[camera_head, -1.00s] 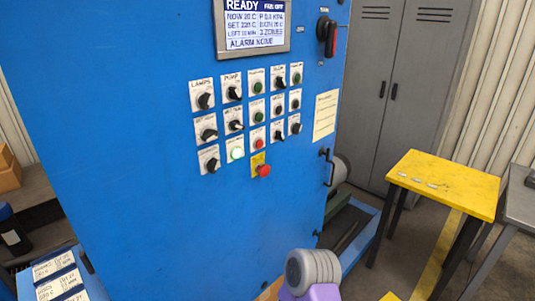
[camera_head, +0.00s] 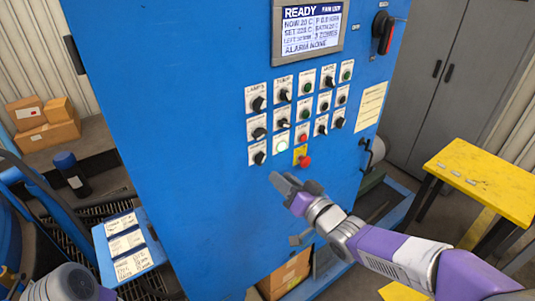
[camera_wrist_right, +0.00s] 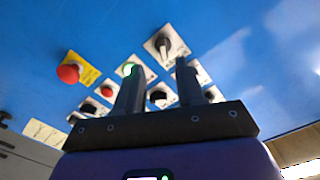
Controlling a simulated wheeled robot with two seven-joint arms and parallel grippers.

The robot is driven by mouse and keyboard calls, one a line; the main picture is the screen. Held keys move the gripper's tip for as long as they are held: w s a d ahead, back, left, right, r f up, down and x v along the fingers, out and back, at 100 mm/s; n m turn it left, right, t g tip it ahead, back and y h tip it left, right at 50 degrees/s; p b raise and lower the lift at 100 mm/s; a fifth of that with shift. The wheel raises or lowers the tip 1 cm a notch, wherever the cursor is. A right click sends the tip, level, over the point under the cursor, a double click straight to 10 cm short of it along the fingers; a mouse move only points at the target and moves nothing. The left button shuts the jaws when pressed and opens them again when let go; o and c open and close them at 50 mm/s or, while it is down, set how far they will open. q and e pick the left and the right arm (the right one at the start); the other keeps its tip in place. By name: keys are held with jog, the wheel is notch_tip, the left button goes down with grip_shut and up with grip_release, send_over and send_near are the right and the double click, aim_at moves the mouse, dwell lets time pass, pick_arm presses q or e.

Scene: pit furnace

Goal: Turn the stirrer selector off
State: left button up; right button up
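The blue cabinet carries a panel of black selector knobs and coloured buttons; its small labels are mostly too blurred for me to tell which is the stirrer selector. The bottom-left selector knob (camera_head: 258,158) also shows large in the right wrist view (camera_wrist_right: 163,45), just beyond and between my fingertips. My right gripper (camera_head: 283,180) is just below the panel's bottom row. In the wrist view its two fingers (camera_wrist_right: 158,78) stand apart with nothing held between them. My left gripper is not in view.
A lit green button (camera_head: 282,146) and a red mushroom button (camera_head: 304,161) sit beside that knob. The screen (camera_head: 311,31) reads READY. A red-and-black handle (camera_head: 383,33) is at the upper right. A yellow table (camera_head: 480,180) stands at right, boxes (camera_head: 48,132) at left.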

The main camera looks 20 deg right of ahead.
aim_at(264, 159)
jog(key=x, duration=0.5)
jog(key=r+x, duration=0.1)
jog(key=x, duration=0.1)
jog(key=shift+w, duration=0.25)
grip_shut()
